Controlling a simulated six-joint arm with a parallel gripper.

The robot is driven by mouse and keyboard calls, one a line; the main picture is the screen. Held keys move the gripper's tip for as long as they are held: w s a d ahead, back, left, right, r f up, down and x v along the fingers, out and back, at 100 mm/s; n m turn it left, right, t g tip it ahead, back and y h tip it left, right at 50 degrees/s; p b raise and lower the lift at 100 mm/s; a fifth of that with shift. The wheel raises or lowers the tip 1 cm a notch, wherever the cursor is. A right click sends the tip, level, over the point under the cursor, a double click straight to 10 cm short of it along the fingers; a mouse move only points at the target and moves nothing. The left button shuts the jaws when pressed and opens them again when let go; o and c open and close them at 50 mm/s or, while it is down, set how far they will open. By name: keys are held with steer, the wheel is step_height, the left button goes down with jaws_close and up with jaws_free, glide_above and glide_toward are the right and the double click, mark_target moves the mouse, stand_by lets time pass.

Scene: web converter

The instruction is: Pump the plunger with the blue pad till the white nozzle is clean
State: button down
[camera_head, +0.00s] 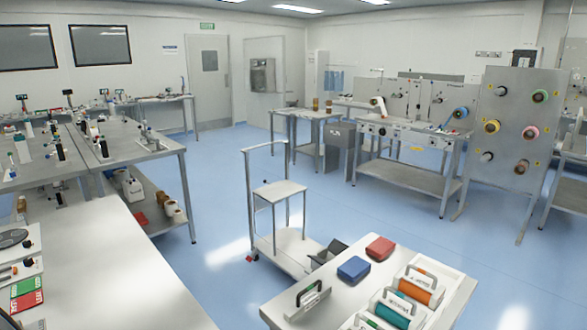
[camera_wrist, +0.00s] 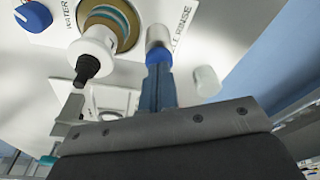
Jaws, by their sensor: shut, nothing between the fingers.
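In the wrist view, the plunger (camera_wrist: 157,34) is a pale metallic cylinder with a blue pad (camera_wrist: 158,57) on its near end, beside lettering ending in "LE RINSE". My gripper (camera_wrist: 158,74) is shut and empty, its blue-grey fingers together. Its fingertips are at the blue pad and look to be touching it. I cannot tell how far the plunger is pressed in. The white nozzle (camera_wrist: 97,45) is to the left, with a black tip (camera_wrist: 86,69). Its white part looks clean on the side I see; the far side is hidden. My gripper is out of the head view.
A blue knob (camera_wrist: 34,16) by the word "WATER" is on the white panel (camera_wrist: 70,22), left of the nozzle. A pale rounded cap (camera_wrist: 206,82) is close to the right of my fingers. The head view shows benches, a cart (camera_head: 279,188) and open blue floor (camera_head: 215,225).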

steer(key=shift+r, duration=1.75)
steer(key=shift+r, duration=3)
steer(key=shift+f, duration=3.65)
